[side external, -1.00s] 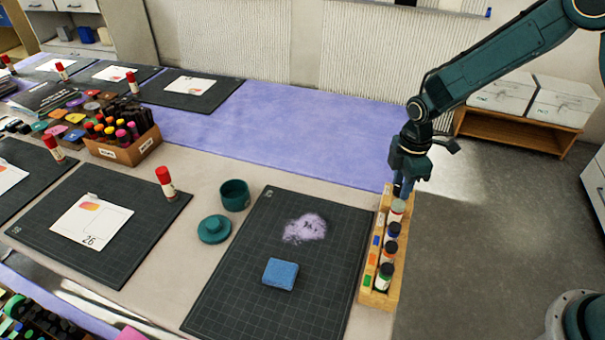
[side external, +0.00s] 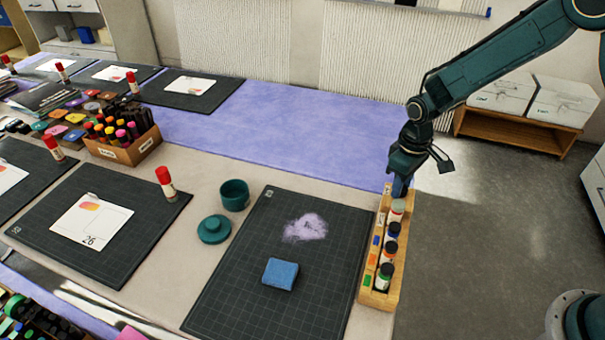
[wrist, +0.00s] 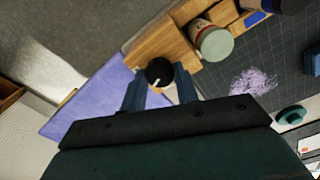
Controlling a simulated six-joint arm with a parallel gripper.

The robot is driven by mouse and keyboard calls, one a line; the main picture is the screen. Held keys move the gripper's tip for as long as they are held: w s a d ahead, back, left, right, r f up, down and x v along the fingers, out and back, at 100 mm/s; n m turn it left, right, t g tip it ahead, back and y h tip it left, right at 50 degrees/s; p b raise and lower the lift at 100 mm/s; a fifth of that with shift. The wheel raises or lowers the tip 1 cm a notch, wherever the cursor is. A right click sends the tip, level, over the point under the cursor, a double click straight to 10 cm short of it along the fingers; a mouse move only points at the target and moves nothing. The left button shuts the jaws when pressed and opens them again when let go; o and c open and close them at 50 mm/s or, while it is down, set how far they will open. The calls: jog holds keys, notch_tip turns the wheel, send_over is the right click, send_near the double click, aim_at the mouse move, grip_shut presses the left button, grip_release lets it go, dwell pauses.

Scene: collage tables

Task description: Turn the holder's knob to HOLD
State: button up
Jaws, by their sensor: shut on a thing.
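The wooden holder (side external: 380,300) stands along the right edge of the dark cutting mat with several bottles in it; its bare wooden end also shows in the wrist view (wrist: 163,43). The knob (wrist: 159,72) is round and black with a white pointer line, at that end of the holder. My gripper (wrist: 160,88) has its two blue fingers on either side of the knob, shut on it. In the side view my gripper (side external: 400,188) points down at the holder's far end and hides the knob. No HOLD mark is readable.
A grey-capped bottle (wrist: 215,43) stands close beside the knob. The cutting mat (side external: 235,285) carries a blue block (side external: 280,273) and a purple powdery smudge (side external: 305,228). A teal pot (side external: 234,195) and its lid (side external: 214,229) sit left of it. The floor is right of the holder.

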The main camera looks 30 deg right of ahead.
jog(key=shift+m, duration=2)
jog(key=o, duration=1)
jog(key=shift+c, duration=0.2)
jog(key=shift+r, duration=0.1)
notch_tip(320, 180, up, 14)
jog(key=shift+f, duration=0.2)
